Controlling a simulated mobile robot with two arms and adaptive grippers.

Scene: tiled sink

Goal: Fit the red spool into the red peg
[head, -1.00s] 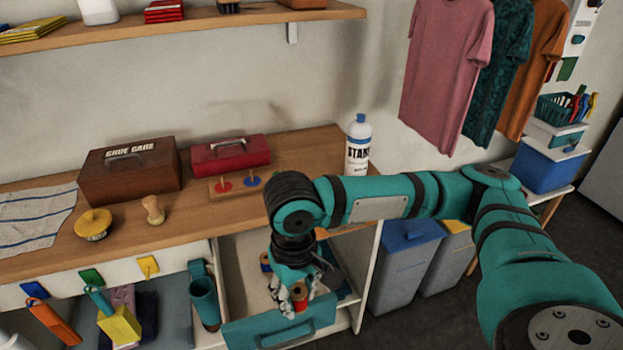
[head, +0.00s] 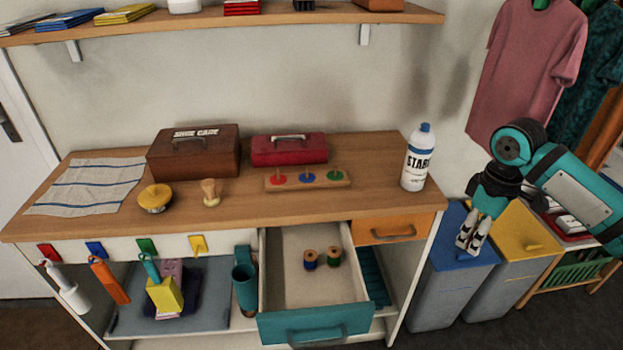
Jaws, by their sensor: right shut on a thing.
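The peg board (head: 296,186) lies on the wooden counter in front of the red box. It has three short pegs on coloured discs: the red peg (head: 278,178) at the left, blue in the middle, green at the right. All three pegs are bare. My right gripper (head: 468,243) hangs fingers down at the right, beyond the counter's right end and in front of the bins. It is shut on the red spool, which is mostly hidden between the fingers. My left gripper is not in view.
The open drawer (head: 315,325) holds a blue spool (head: 310,259) and a green spool (head: 333,255). A white starch bottle (head: 416,160) stands at the counter's right end, between my right gripper and the board. A brown box, red box, yellow tin and brush stand on the counter.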

